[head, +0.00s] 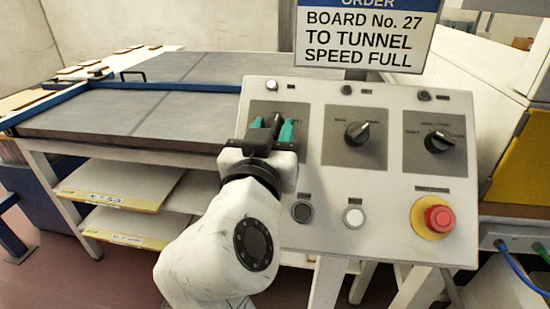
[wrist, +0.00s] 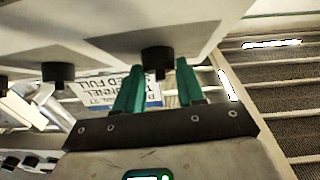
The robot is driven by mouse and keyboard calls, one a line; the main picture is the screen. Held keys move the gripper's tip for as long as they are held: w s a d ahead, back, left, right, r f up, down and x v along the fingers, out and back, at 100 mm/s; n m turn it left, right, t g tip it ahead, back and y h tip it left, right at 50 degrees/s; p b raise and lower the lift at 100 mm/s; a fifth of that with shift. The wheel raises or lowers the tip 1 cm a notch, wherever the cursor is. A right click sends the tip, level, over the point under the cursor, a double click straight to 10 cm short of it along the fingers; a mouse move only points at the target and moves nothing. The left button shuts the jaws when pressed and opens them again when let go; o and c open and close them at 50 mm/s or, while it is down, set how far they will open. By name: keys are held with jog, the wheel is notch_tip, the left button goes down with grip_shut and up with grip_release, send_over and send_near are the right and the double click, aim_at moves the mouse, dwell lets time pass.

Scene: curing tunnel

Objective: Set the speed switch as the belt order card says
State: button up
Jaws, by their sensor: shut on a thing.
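The belt order card (head: 364,38) stands above the panel and reads "BOARD No. 27 TO TUNNEL SPEED FULL". The sloping white control panel (head: 328,178) carries three black rotary knobs in a row. My gripper (head: 272,127) is at the left knob, its teal fingers shut on that black knob (wrist: 158,60), one on each side. My gripper and wrist mostly hide the left knob and its label in the head view. The middle knob (head: 357,132) and right knob (head: 438,141) are free. Their labels are too small to read surely, so I cannot tell which knob is the speed switch.
A red emergency button (head: 438,218) sits on a yellow ring at the panel's lower right. A black button (head: 302,212) and a white button (head: 354,216) lie below the knobs. A grey belt table (head: 120,125) with a blue bar (head: 190,87) stands at left.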

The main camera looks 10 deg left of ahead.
jog(key=m+h+b, duration=0.1)
jog(key=m, duration=0.1)
jog(key=m+g+h+b, duration=0.1)
jog(key=m+h+b, duration=0.1)
jog(key=a+m+h+b, duration=0.1)
jog(key=m+h, duration=0.1)
jog(key=shift+w+f+m+g+b, duration=0.1)
jog(key=shift+f+m+g+b, duration=0.05)
jog(key=shift+m+g+b, duration=0.2)
jog(key=shift+w+a+r+m+g+h+b, duration=0.1)
jog(key=shift+m+g+h+b, duration=0.25)
jog(key=shift+m+g+h, duration=0.55)
jog(key=shift+w+d+r+m+g+h+b, duration=0.1)
jog(key=shift+m+g+h+b, duration=0.3)
jog(key=shift+m, duration=0.95)
jog(key=shift+a+r+m+g+h+b, duration=0.1)
jog(key=shift+m+g+h+b, duration=0.15)
jog(key=shift+m+g+h, duration=0.5)
jog(key=shift+m, duration=0.45)
jog(key=o, duration=1)
jog(key=shift+o, duration=0.2)
jog(key=shift+s+r, duration=0.1)
jog(key=v, duration=1)
jog(key=shift+s+a+p, duration=0.2)
jog(key=shift+a+p, duration=0.05)
jog(key=shift+p, duration=0.15)
jog(key=shift+r, duration=0.15)
